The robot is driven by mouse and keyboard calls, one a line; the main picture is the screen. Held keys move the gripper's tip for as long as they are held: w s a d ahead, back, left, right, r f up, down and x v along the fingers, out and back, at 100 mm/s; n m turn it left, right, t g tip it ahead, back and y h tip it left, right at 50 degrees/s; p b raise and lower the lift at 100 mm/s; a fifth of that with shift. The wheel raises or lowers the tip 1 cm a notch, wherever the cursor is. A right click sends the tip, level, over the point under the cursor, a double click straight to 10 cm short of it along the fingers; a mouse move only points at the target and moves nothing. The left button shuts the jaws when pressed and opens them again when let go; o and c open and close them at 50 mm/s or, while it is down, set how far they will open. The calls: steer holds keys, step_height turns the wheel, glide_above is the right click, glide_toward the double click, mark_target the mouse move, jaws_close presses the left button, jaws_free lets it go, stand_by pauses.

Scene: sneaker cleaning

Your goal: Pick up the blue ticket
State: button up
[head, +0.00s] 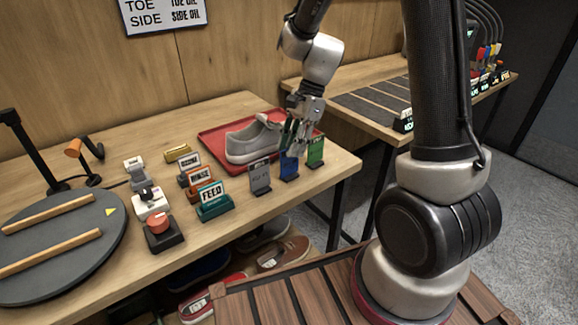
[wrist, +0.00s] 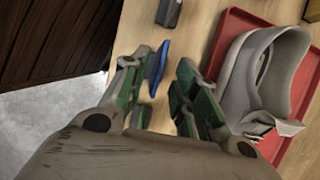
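The blue ticket (head: 289,168) stands upright in a small holder near the front right edge of the wooden bench, between a grey ticket (head: 260,178) and a green ticket (head: 315,153). My gripper (head: 297,138) is low over this row, at the blue ticket's top. In the wrist view my gripper (wrist: 160,88) is open, with its green-padded fingers apart. The blue ticket (wrist: 158,66) shows between them, closer to the left finger; I cannot tell whether they touch. The green ticket is mostly hidden by the gripper in the wrist view.
A grey sneaker (head: 250,141) lies on a red tray (head: 212,140) just behind the tickets. A round grey turntable (head: 60,265) is at far left.

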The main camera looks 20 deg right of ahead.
mark_target(289, 174)
steer(key=x, duration=0.3)
steer(key=shift+s+f, duration=0.15)
jaws_close()
